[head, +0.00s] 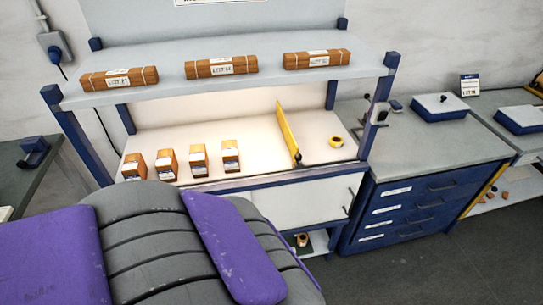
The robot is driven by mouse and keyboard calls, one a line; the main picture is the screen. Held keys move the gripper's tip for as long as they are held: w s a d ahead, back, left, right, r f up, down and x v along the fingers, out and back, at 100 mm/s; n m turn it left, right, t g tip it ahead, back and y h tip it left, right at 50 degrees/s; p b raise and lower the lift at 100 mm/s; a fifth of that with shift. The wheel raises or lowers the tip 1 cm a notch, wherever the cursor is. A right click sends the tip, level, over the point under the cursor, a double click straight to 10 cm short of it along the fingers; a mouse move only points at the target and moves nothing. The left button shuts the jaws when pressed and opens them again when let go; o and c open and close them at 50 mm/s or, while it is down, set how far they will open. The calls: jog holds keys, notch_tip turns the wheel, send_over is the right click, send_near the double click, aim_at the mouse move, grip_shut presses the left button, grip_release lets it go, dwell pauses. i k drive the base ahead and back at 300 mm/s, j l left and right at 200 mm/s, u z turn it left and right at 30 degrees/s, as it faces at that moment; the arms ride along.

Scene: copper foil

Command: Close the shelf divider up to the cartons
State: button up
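The shelf divider (288,133) is a thin upright yellow panel on the lit lower shelf (262,146), right of the middle, running front to back. Several small brown cartons with white labels stand in a row along the front left of that shelf; the rightmost carton (230,155) is apart from the divider, with bare shelf between them. The leftmost carton (134,166) is near the left end. My gripper is not in view. Only purple and dark grey parts of my own body fill the lower left.
A blue drawer cabinet (375,218) stands to the right. Grey floor (440,265) is open at the lower right.

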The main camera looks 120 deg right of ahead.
aim_at(291, 144)
jog(key=z, duration=4.65)
